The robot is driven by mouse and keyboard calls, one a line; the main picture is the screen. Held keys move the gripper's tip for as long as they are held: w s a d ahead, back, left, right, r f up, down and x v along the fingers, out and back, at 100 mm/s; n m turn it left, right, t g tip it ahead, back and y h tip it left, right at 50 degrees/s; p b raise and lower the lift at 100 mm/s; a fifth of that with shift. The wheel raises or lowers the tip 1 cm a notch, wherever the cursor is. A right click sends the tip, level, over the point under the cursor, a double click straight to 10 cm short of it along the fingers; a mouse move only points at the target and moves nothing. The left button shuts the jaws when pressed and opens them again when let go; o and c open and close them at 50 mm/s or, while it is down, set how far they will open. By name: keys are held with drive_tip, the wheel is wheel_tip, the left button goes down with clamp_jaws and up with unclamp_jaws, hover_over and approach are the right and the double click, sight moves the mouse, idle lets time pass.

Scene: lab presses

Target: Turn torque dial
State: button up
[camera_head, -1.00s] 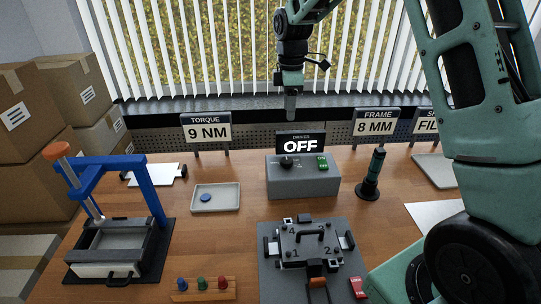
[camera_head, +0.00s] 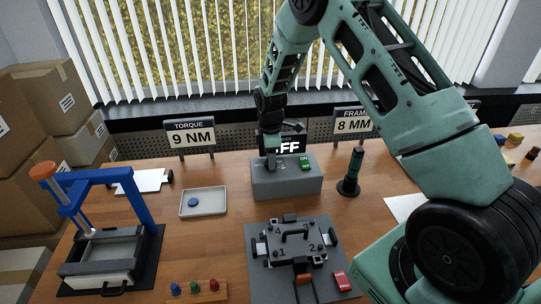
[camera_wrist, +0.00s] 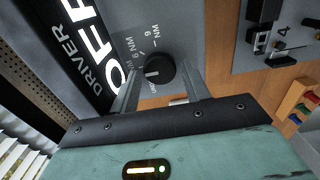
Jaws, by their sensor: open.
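The grey driver box (camera_head: 290,183) stands on the bench in the head view, under a black sign reading "DRIVER OFF", partly covered by my arm. My gripper (camera_head: 271,164) is at the left part of its top, where it hides the dial. In the wrist view the black round torque dial (camera_wrist: 160,72) with a white mark lies between the two open fingers of my gripper (camera_wrist: 160,90). Labels reading 6 NM and 9 NM are printed beside the dial. I cannot tell whether the fingers touch it. A sign (camera_head: 190,135) reads "TORQUE 9 NM".
A green button (camera_head: 305,163) is on the box's right side. A tray with a blue disc (camera_head: 193,202) is to the left. The blue press (camera_head: 134,198) and the clamped plate fixture (camera_head: 258,270) are nearer.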

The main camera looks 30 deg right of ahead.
drive_tip(key=shift+f, duration=0.4)
drive_tip(key=shift+c, duration=0.3)
drive_tip(key=c, duration=0.7)
drive_tip(key=shift+o, duration=0.2)
